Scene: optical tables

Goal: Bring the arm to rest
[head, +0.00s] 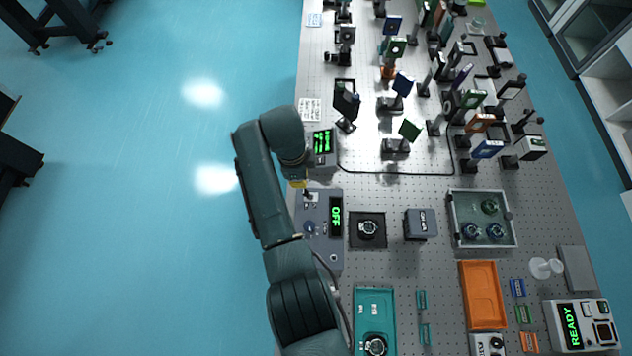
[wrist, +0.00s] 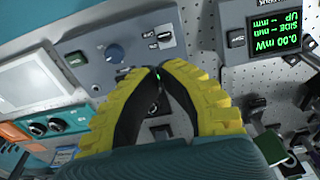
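My arm reaches along the left edge of the optical table (head: 385,222) in the head view. My gripper (head: 300,184) is above the upper end of the grey control box (head: 312,254), whose display reads OFF. In the wrist view my gripper (wrist: 157,73) has yellow ribbed fingers with black inner pads. The fingertips come together, and I see nothing held between them. The tips appear over the box's panel, below a rocker switch (wrist: 161,40) and to the right of a dark round knob (wrist: 115,53). Whether they touch the panel cannot be told.
A power meter (head: 322,142) with green digits stands close beside my gripper; it reads 0.00 mW in the wrist view (wrist: 280,38). Mounted optics (head: 409,131) crowd the table's far part. A teal tray (head: 362,305) and orange tray (head: 481,290) lie nearer. The floor at left (head: 150,250) is clear.

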